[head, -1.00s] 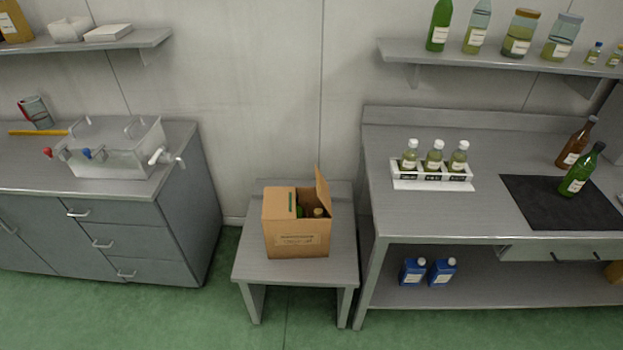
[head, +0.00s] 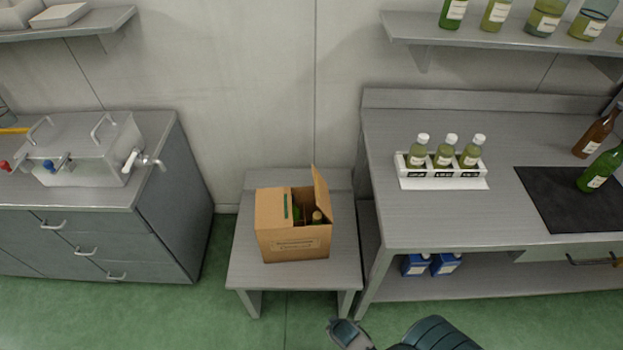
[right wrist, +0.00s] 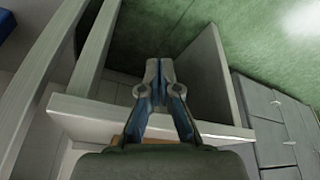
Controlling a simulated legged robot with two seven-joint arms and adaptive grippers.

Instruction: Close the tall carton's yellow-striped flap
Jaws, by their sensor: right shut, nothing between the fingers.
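The cardboard carton (head: 290,244) stands upright on a small grey table. Its left flap (head: 271,207) lies shut and carries a green stripe. Its right flap (head: 321,196) stands up, open, leaning slightly left at the top; no yellow stripe can be made out on the side I see. Bottle tops show in the open right half. My right gripper (head: 345,333) enters at the bottom edge of the head view, well in front of the carton and apart from it. In the right wrist view its fingers (right wrist: 160,75) are shut and empty. My left gripper is out of view.
The small table (head: 243,270) has bare room around the carton. The right workbench (head: 440,220) holds a white rack (head: 443,181) of 3 bottles and stands close beside it. A grey drawer cabinet (head: 160,240) stands left, across a floor gap.

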